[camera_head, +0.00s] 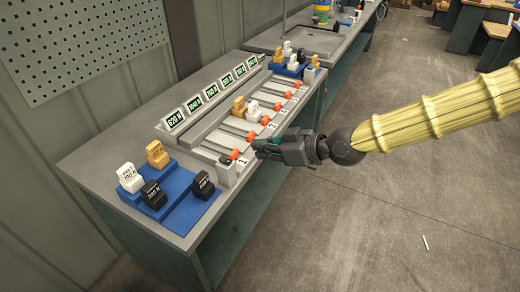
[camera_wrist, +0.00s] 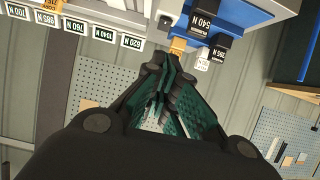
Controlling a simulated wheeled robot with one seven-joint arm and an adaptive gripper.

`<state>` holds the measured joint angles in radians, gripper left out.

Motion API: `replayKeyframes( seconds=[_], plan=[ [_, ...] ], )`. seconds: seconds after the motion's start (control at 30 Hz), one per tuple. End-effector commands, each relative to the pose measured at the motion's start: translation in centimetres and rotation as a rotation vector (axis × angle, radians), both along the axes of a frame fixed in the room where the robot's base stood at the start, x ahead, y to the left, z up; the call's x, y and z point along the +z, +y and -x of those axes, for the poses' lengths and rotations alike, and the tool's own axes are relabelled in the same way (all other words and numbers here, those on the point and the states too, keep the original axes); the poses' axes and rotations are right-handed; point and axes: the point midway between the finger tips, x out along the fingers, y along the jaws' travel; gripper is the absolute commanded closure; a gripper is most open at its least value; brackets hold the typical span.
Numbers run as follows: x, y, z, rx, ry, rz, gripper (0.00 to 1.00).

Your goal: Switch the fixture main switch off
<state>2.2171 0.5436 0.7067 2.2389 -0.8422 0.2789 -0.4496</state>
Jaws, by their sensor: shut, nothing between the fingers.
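The fixture (camera_head: 205,133) is a long grey unit on the bench with a row of number displays and several channels with orange-red tips. At its near end stands a small grey box (camera_head: 226,174) with a dark part on top (camera_head: 225,160); this looks like the main switch, but its position is too small to read. My gripper (camera_head: 259,148) is shut and empty, in the air by the fixture's front edge, to the right of the grey box. In the wrist view the shut fingers (camera_wrist: 163,66) point towards the displays and blocks; I cannot make out the switch for sure there.
A blue mat (camera_head: 190,214) holds black, white and orange labelled blocks at the bench's near end. More blocks (camera_head: 287,60) stand on a blue tray at the fixture's far end. A pegboard (camera_head: 85,45) hangs on the wall. The floor (camera_head: 360,220) on the right is mostly clear.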

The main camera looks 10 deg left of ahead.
Motion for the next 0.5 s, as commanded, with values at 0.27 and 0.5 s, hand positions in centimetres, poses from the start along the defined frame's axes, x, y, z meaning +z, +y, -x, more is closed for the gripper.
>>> replayKeyframes(
  seconds=[0.27, 0.5],
  plan=[
    [0.01, 0.03, -0.01, 0.000, 0.000, 0.000, 1.00],
    [-0.42, 0.46, -0.23, -0.008, -0.014, -0.007, 1.00]
  ],
)
